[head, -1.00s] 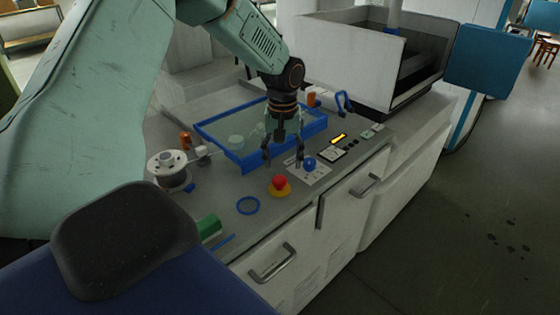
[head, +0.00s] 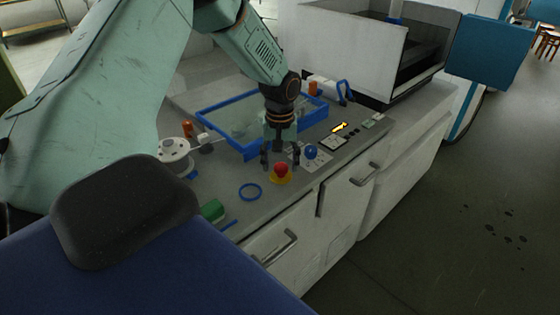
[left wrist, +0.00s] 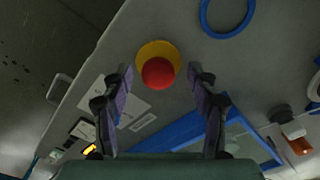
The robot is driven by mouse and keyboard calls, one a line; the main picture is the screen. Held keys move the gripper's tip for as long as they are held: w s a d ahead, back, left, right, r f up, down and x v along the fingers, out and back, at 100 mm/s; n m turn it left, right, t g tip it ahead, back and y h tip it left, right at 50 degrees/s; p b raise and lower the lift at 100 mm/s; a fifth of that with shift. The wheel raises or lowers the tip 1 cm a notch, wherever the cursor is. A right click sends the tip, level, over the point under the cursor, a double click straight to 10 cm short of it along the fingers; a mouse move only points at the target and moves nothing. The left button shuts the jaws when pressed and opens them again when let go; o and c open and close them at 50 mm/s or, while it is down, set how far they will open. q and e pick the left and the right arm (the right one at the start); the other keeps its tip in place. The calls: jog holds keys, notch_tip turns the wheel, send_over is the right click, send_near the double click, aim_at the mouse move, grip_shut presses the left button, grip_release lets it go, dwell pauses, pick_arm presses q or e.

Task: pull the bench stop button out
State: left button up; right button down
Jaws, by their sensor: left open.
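The bench stop button (head: 281,170) is a red mushroom head on a yellow base, on the grey bench top near its front edge. In the left wrist view the red head (left wrist: 158,73) shows between and just beyond the fingertips, over its yellow collar. My left gripper (head: 280,157) is open and points down, above and just behind the button in the head view. Its two fingers (left wrist: 160,80) stand apart on either side of the button in the left wrist view, with nothing held. Whether they touch it is not clear. My right gripper is not in view.
A blue-knobbed control (head: 311,152) on a pale plate stands right of the button. A blue ring (head: 250,192) lies to the left. A blue-framed tray (head: 205,108) lies behind, a wire spool (head: 174,148) farther left. A drawer handle (head: 280,247) sticks out below.

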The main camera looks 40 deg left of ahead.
pick_arm(q)
jog(key=shift+w+a+f, duration=0.15)
jog(key=shift+w+f, duration=0.1)
jog(key=shift+w, duration=0.1)
jog(key=shift+c, duration=0.6)
jog(key=shift+w+f, duration=0.1)
jog(key=shift+w, duration=0.15)
jog(key=c, duration=0.3)
jog(key=shift+s+r, duration=0.2)
jog(key=shift+s, duration=0.2)
jog(key=c, duration=0.4)
grip_shut()
jog(key=shift+f, duration=0.1)
